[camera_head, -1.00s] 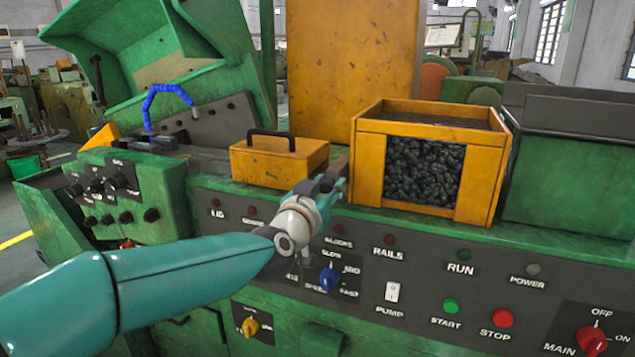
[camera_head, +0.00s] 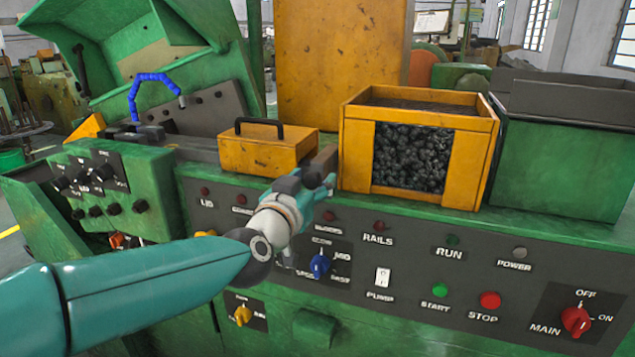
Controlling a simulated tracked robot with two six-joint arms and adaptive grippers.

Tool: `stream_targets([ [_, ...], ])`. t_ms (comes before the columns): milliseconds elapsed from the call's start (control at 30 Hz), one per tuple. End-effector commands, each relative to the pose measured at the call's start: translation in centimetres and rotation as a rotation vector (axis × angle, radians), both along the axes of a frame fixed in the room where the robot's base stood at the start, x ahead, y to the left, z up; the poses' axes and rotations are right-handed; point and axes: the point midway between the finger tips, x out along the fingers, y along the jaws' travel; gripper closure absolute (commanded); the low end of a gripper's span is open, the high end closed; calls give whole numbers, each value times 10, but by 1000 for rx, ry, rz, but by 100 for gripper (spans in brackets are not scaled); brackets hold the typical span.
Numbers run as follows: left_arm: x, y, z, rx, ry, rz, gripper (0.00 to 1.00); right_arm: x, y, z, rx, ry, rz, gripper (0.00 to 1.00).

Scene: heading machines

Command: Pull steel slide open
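A dark grey steel bar, which looks like the slide (camera_head: 196,149), lies along the top of the green machine and runs toward the yellow lidded box. A dark block (camera_head: 323,163) shows right of that box; I cannot tell if it is the slide's end. My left gripper (camera_head: 316,181) is at this block, above the front panel, between the yellow box and the crate. Its fingertips are small and partly hidden against the block, so I cannot tell whether they grip it. My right gripper is not in view.
The yellow box (camera_head: 265,154) with a black handle is just left of my gripper. A yellow crate (camera_head: 357,151) of dark small parts stands close on the right. Below are switches, lamps and a blue selector knob (camera_head: 319,265). A green bin (camera_head: 555,165) stands further right.

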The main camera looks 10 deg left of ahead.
Motion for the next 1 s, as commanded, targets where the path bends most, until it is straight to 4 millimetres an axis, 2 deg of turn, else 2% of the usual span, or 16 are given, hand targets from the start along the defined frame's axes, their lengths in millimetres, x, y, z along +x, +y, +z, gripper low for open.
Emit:
stream_targets([
  [233,-3,1,1,0,-2,0,43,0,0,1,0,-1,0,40],
  [367,-15,3,1,0,-1,-1,43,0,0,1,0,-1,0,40],
  [800,-96,18,0,0,-1,-2,43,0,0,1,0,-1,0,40],
  [1000,-115,21,-1,0,1,-2,43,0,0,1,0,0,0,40],
])
